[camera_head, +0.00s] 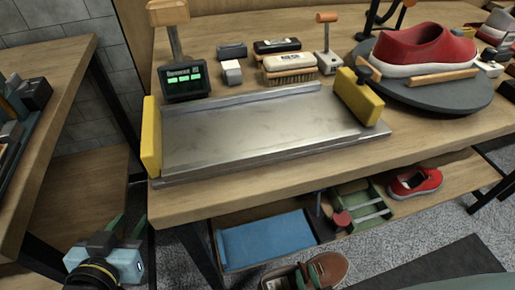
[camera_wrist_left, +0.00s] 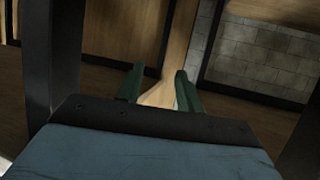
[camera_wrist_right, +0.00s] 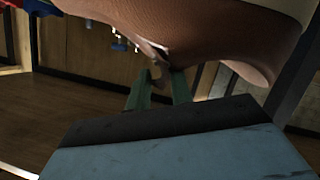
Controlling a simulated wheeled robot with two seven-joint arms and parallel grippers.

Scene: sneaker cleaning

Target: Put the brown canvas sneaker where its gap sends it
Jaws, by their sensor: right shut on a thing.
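The brown canvas sneaker (camera_head: 333,268) is at the bottom of the head view, in front of the lower shelf and cut off by the picture edge. My right gripper (camera_wrist_right: 158,88) is shut on its edge; the sneaker's brown side (camera_wrist_right: 215,38) fills the top of the right wrist view. My left gripper (camera_head: 122,232) is low at the left, its green fingers apart and empty, also in the left wrist view (camera_wrist_left: 158,85). A metal plate (camera_head: 250,130) with yellow end blocks (camera_head: 151,138) lies on the table. A small display (camera_head: 184,80) with green marks stands behind it; its text is unreadable.
A red sneaker (camera_head: 420,46) sits on a dark turntable (camera_head: 450,95). Brushes (camera_head: 290,67) stand at the back. The lower shelf holds a blue tray (camera_head: 265,240), a green tray (camera_head: 352,190) and another red shoe (camera_head: 415,182). The table's front edge (camera_head: 300,180) lies above the brown sneaker.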

